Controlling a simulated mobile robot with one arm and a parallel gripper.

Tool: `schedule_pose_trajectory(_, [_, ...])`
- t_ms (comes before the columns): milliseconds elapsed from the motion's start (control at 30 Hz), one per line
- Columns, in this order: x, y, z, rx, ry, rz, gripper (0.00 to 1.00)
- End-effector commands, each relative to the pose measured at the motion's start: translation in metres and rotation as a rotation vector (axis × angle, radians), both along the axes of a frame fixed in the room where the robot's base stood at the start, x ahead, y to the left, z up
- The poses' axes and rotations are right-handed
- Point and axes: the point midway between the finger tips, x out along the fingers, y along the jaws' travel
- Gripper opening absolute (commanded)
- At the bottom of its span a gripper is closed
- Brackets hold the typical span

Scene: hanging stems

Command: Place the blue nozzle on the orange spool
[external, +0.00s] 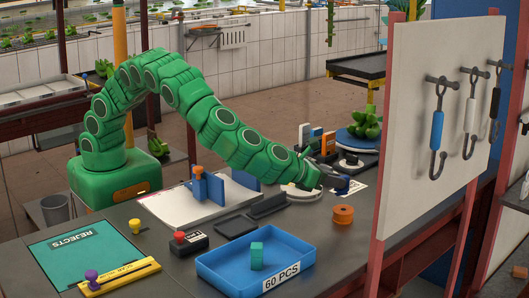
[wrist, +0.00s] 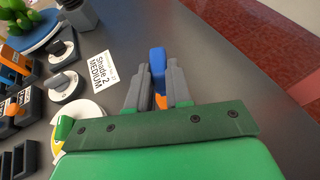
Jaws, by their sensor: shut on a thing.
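My gripper (wrist: 159,76) is shut on the blue nozzle (wrist: 157,57), whose end sticks out past the fingertips in the wrist view. In the external view my gripper (external: 339,182) is above the dark bench, with the blue nozzle (external: 344,188) partly hidden at its tip. The orange spool (external: 343,215) stands upright on the bench, nearer the external camera and apart from the gripper in the picture. An orange patch shows between the fingers in the wrist view; I cannot tell whether it is the spool.
A white hook board (external: 425,130) stands to the right of the spool. A blue tray (external: 214,262) with a green block (external: 257,255) lies in front. A card (wrist: 98,70), round-topped knobs and a white dish (wrist: 92,112) lie left of the gripper in the wrist view.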

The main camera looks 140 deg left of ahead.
Motion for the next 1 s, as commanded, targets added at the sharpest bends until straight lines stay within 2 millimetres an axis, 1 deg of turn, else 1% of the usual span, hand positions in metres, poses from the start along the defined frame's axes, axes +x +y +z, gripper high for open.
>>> schedule_pose_trajectory(67, [0.003,0.001,-0.006,0.0,0.002,0.001,0.0])
schedule_pose_trajectory(367, [0.009,0.004,-0.013,0.0,0.002,0.001,0.0])
schedule_pose_trajectory(533, [0.009,0.004,-0.035,0.0,0.003,0.0,0.0])
schedule_pose_trajectory(633, [0.009,0.004,-0.043,0.0,0.002,-0.001,0.0])
schedule_pose_trajectory(1000, [0.009,0.004,-0.045,0.0,0.001,0.0,0.0])
